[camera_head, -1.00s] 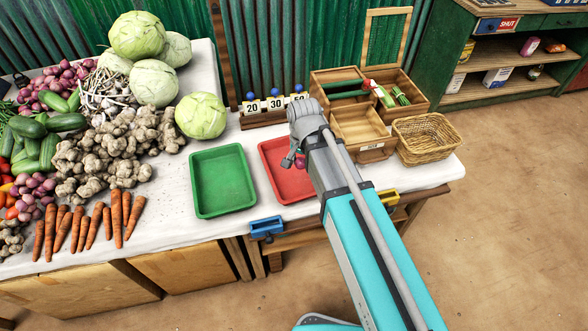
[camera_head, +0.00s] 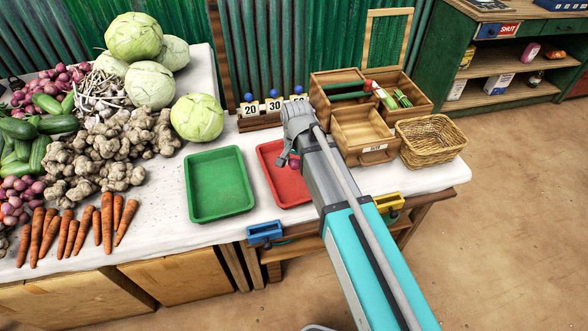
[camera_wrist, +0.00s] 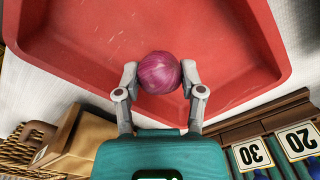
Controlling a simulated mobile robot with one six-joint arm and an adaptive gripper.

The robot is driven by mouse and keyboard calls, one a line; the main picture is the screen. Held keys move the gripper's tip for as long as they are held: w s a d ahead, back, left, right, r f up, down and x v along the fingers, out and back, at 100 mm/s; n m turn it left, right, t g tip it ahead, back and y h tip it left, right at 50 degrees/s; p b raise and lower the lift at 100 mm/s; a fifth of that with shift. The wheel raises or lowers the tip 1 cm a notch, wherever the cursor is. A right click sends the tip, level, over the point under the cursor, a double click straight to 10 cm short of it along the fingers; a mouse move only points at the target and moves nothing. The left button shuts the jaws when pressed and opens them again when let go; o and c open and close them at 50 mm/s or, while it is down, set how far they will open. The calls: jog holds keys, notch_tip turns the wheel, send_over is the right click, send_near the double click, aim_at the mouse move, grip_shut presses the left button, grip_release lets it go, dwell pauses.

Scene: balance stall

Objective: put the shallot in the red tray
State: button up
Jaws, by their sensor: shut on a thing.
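The shallot (camera_wrist: 159,73) is round and purple. In the wrist view my gripper (camera_wrist: 160,80) is shut on it, one finger on each side. The red tray (camera_wrist: 231,50) fills the view behind the shallot, so the shallot is over the tray. I cannot tell how high it is above the tray floor. In the head view the red tray (camera_head: 273,168) lies on the table right of the green tray, partly covered by my arm.
The green tray (camera_head: 219,184) is empty, left of the red one. Number cards (camera_head: 275,104), a wooden box (camera_head: 364,135) with compartments and a wicker basket (camera_head: 430,141) stand behind and right. Vegetables, including a cabbage (camera_head: 197,118) and carrots (camera_head: 107,222), cover the left side.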

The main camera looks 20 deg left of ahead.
aim_at(294, 174)
jog(key=shift+w+a+f+b, duration=0.3)
jog(key=shift+w+f+b, duration=0.15)
jog(key=shift+f+b, duration=0.3)
jog(key=shift+s+f+b, duration=0.1)
jog(key=shift+f+b, duration=1.2)
jog(key=shift+f, duration=0.15)
jog(key=o, duration=0.9)
jog(key=shift+c, duration=0.2)
jog(key=shift+r, duration=0.2)
jog(key=r+p, duration=1.2)
jog(key=shift+d, duration=0.2)
